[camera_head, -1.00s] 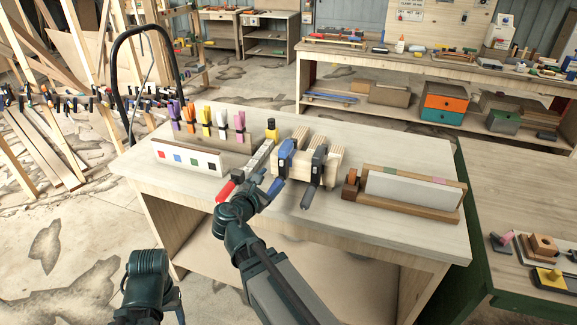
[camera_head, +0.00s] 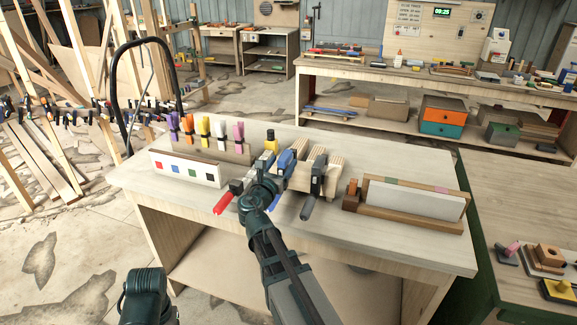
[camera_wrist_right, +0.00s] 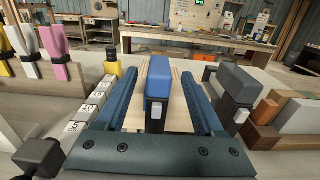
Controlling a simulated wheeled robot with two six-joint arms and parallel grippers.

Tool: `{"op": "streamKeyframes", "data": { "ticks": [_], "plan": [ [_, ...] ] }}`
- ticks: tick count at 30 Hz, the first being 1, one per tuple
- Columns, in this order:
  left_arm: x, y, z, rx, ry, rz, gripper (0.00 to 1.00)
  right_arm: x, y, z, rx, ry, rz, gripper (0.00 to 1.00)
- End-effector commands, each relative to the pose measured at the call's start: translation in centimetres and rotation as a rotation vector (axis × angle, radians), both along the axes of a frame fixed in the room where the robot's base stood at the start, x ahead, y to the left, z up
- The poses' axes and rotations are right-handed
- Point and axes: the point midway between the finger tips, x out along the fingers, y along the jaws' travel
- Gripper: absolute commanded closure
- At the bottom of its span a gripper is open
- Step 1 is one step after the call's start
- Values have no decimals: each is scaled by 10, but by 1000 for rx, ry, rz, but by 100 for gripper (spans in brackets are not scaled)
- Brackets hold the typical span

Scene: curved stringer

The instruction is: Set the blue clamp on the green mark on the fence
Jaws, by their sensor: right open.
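A blue clamp (camera_head: 286,159) stands on a light wooden block (camera_head: 301,178) on the bench, beside a dark grey clamp (camera_head: 318,172). My right gripper (camera_head: 274,181) is at the blue clamp. In the right wrist view, the blue clamp (camera_wrist_right: 159,78) stands between my open right fingers (camera_wrist_right: 160,90), with gaps showing on both sides.
A white board with coloured squares (camera_head: 208,174) and a row of small coloured clamps (camera_head: 205,127) stand at the left. The bench front (camera_head: 330,228) is mostly clear.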

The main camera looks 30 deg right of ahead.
Motion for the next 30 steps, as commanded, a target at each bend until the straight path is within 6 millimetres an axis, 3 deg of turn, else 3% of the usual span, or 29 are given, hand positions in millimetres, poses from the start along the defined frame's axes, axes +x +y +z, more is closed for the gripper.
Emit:
{"op": "streamKeyframes", "data": {
  "ticks": [11, 21, 28, 30],
  "plan": [
    [0, 0, 1, 0, 0, 0, 39, 8, -9, 0, 1, -1, -1, 30],
    [0, 0, 2, 0, 0, 0, 39, 39, -41, 2, 1, -1, -1, 30],
    [0, 0, 2, 0, 0, 0, 39, 38, -43, 2, 1, -1, 0, 30],
    [0, 0, 2, 0, 0, 0, 39, 38, -43, 2, 1, -1, 0, 41]
  ]
}}
